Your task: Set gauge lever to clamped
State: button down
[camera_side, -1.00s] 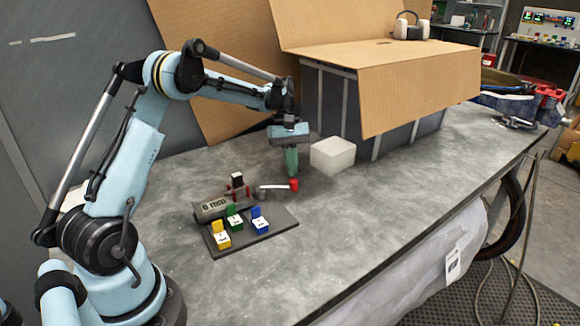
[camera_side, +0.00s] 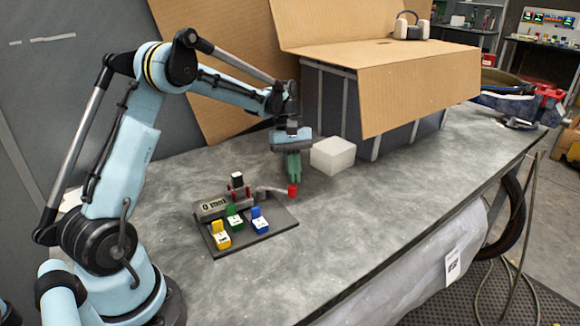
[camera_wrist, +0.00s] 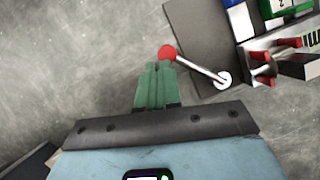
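The gauge lever is a grey metal arm with a red knob (camera_side: 292,191) at its free end, beside the gauge block (camera_side: 213,208). In the wrist view the lever (camera_wrist: 198,70) runs from a round white pivot (camera_wrist: 222,79) to the red knob (camera_wrist: 167,52). My gripper (camera_side: 293,173) has green fingers pointing down just behind the knob. In the wrist view the fingers of my gripper (camera_wrist: 158,66) lie side by side, shut with nothing seen between them. Their tips are against or very close to the knob; I cannot tell which.
A dark plate (camera_side: 279,235) carries yellow (camera_side: 222,240), green (camera_side: 235,222) and blue (camera_side: 260,225) tagged blocks. A white box (camera_side: 333,156) stands right of my gripper, near a large dark case with cardboard (camera_side: 420,90). The table front right is clear.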

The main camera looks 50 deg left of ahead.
aim_at(292, 189)
jog(key=shift+s+d, duration=1.15)
jog(key=shift+d, duration=0.1)
jog(key=shift+s+d, duration=0.2)
jog(key=shift+s, duration=0.3)
jog(key=shift+s+d, duration=0.15)
jog(key=shift+s, duration=0.45)
jog(key=w, duration=0.2)
jog(key=w+a, duration=0.1)
jog(key=shift+w, duration=0.35)
jog(key=w+r, duration=0.3)
jog(key=r, duration=0.6)
jog(key=shift+w+a+r, duration=0.15)
jog(key=shift+w+a, duration=0.25)
jog(key=shift+a, duration=0.05)
